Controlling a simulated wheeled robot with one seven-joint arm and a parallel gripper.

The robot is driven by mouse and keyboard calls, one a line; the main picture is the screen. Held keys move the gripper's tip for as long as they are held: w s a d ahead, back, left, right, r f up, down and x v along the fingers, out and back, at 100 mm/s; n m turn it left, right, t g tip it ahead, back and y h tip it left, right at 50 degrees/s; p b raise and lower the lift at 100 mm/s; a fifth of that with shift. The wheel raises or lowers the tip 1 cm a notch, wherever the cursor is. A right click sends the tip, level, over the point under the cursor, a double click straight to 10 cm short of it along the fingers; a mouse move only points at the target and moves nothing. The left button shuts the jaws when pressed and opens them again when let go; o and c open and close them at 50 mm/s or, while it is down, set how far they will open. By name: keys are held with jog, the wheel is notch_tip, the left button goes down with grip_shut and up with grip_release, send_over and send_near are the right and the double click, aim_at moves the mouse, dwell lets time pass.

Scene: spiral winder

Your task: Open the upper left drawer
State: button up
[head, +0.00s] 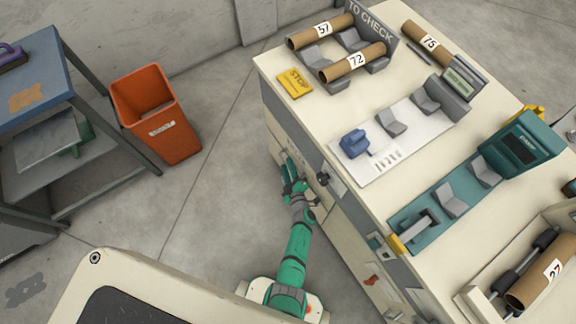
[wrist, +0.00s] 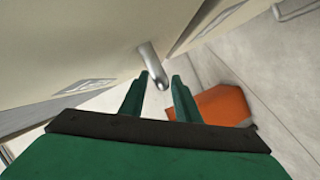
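My gripper (head: 290,172) is beside the cream cabinet's drawer front (head: 281,140), at the cabinet's left side in the head view. In the wrist view, a grey metal handle (wrist: 150,60) sticks out from a cream front panel (wrist: 75,45). The two green fingers of my gripper (wrist: 160,78) are apart, and the handle's end shows between their tips. I cannot tell whether either finger touches it. The drawer fronts look closed, but my arm and the steep angle hide part of them in the head view.
An orange bin (head: 157,112) stands on the floor left of the cabinet and shows behind my fingers in the wrist view (wrist: 215,106). A blue-topped cart (head: 30,85) is at far left. The cabinet top (head: 310,110) holds cardboard tubes and fixtures. Floor between bin and cabinet is clear.

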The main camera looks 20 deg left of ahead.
jog(key=shift+w+f, duration=0.1)
jog(key=shift+w, duration=0.3)
grip_shut()
